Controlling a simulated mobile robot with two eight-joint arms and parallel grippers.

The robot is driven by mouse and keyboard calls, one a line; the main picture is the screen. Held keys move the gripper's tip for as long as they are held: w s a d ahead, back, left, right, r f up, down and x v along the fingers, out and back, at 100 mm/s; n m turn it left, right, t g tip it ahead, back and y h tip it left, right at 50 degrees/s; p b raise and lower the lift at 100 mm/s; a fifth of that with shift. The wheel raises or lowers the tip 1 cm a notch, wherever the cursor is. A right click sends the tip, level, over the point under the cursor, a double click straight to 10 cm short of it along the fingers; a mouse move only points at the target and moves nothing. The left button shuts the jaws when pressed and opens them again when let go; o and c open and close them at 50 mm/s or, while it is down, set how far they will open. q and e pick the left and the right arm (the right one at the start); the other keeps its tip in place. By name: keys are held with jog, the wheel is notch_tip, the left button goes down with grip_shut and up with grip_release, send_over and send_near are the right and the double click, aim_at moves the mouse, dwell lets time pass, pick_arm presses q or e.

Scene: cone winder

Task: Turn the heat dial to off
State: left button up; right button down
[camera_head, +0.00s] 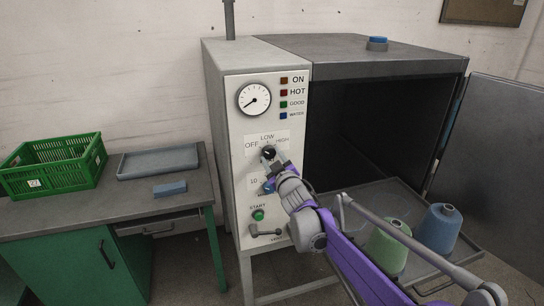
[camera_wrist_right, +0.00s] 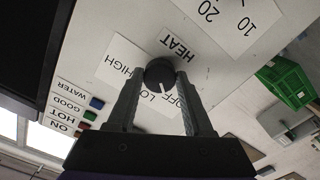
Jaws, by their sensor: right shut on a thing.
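The heat dial (camera_head: 268,152) is a small round black knob on the white control panel, with OFF, LOW and HIGH printed around it. In the right wrist view the heat dial (camera_wrist_right: 159,72) sits between the two fingertips, beside the HEAT label. Its pale pointer mark appears to point around LOW and OFF; exactly where is hard to tell. My right gripper (camera_head: 272,160) reaches the panel and is shut on the dial; its fingers (camera_wrist_right: 161,80) flank the knob in the wrist view and hide part of the lettering. My left gripper is out of view.
Below the dial are a partly hidden blue knob (camera_head: 268,187), a green START button (camera_head: 258,215) and a lever (camera_head: 265,232). A gauge (camera_head: 254,99) is above. The chamber door (camera_head: 497,150) stands open, with a green cone (camera_head: 388,250) and blue cone (camera_head: 438,228) on a tray.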

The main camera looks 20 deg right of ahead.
jog(key=shift+n, duration=0.9)
jog(key=shift+c, duration=1.5)
grip_release()
jog(key=shift+s, duration=0.1)
jog(key=s+b, duration=0.1)
jog(key=s, duration=0.9)
jog(key=shift+s+d, duration=0.25)
jog(key=shift+s, duration=0.1)
